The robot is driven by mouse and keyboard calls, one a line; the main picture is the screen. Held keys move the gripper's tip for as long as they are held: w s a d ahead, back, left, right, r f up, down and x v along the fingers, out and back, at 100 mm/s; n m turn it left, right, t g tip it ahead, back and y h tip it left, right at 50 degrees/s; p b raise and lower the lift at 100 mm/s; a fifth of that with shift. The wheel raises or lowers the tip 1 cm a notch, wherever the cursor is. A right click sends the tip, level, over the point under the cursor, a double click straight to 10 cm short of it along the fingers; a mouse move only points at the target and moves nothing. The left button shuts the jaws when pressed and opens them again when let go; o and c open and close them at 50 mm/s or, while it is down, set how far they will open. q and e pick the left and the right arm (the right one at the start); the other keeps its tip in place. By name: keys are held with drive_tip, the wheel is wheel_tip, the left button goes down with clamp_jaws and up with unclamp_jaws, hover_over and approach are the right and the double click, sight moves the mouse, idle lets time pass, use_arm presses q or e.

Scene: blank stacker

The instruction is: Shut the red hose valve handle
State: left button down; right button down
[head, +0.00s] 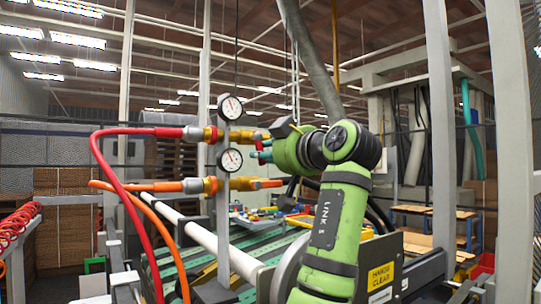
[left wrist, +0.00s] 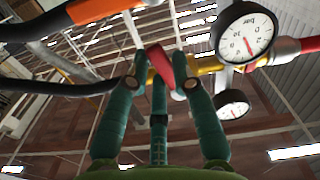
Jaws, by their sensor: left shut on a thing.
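The red hose valve handle (left wrist: 160,62) is a flat red lever in the left wrist view. It sits between the teal fingers of my left gripper (left wrist: 164,84), which is shut on it. In the head view my left gripper (head: 262,150) reaches the right end of the upper brass valve, and the handle (head: 258,138) is mostly hidden by the fingers. The red hose (head: 125,132) joins the left end of that valve's pipe. My right gripper is in neither view.
A pressure gauge (head: 230,107) sits on the upper valve and a second gauge (head: 230,159) on the lower one. The lower valve has an orange handle (head: 265,183) and an orange hose (head: 140,187). A grey post (head: 223,220) carries both, close to my gripper.

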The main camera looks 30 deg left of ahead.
use_arm(q)
drive_tip(key=shift+s+a+m+b, duration=0.2)
drive_tip(key=shift+s+m+b, duration=0.2)
drive_tip(key=shift+m, duration=0.8)
drive_tip(key=c, duration=1.2)
unclamp_jaws()
drive_tip(key=shift+o, duration=0.8)
drive_tip(key=shift+a, duration=0.1)
drive_tip(key=v, duration=1.1)
drive_tip(key=shift+d, duration=0.3)
drive_tip(key=shift+s+f, duration=0.1)
